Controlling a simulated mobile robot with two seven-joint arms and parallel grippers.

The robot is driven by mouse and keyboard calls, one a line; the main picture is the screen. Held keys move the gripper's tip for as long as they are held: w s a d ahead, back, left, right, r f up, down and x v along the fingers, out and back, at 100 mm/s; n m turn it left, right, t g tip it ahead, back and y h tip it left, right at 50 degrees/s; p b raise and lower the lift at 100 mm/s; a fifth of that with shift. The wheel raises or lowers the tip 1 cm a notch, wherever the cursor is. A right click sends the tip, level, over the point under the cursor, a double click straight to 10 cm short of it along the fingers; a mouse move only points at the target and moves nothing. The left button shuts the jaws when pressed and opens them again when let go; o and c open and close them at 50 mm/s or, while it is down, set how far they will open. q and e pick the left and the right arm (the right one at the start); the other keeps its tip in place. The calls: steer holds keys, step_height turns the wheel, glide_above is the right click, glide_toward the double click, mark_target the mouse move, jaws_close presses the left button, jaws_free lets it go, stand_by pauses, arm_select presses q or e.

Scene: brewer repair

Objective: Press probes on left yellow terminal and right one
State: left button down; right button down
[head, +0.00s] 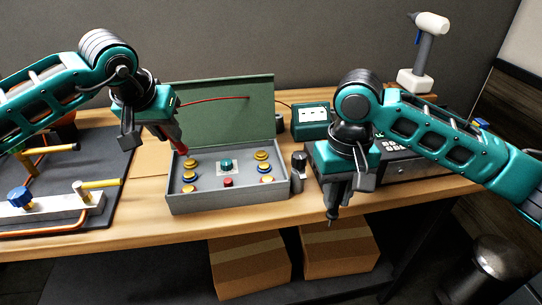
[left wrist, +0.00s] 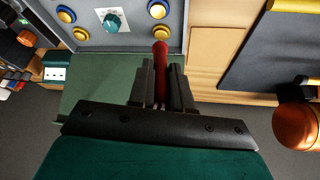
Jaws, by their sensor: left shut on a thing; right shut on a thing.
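The grey box (head: 230,203) stands open on the bench, its green lid (head: 225,110) raised behind. Yellow terminals line its left side, the rearmost (head: 191,163) nearest the red probe, and its right side, the rearmost being the right rear terminal (head: 261,155). My left gripper (head: 166,128) is shut on the red probe (head: 180,143), tip down at the box's left rear. In the left wrist view the red probe (left wrist: 160,62) ends beside a yellow terminal (left wrist: 153,36); contact cannot be told. My right gripper (head: 333,198) is shut on a dark probe (head: 331,215), pointing down, right of the box.
A teal knob (head: 226,165) and red button (head: 228,182) sit mid-panel. A dark cylinder (head: 299,165) stands between the box and my right gripper. A teal meter (head: 311,119) is behind. A dark mat (head: 105,222) with pipes lies left. Cartons (head: 250,270) sit below.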

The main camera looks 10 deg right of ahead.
steer(key=w+a+r+n+t, duration=0.35)
steer(key=w+r, duration=0.85)
steer(key=w, duration=0.4)
steer(key=w+a+f+y, duration=0.1)
steer(key=w+a+f, duration=0.1)
steer(key=a+f, duration=0.4)
steer(key=shift+f, duration=0.35)
steer(key=shift+m, duration=0.25)
arm_select(q)
steer(key=shift+f, duration=0.65)
arm_select(e)
steer(key=shift+s, duration=0.1)
stand_by(0.6)
arm_select(q)
steer(key=shift+s+f, duration=0.1)
arm_select(e)
steer(key=shift+f, duration=0.75)
stand_by(1.3)
stand_by(1.0)
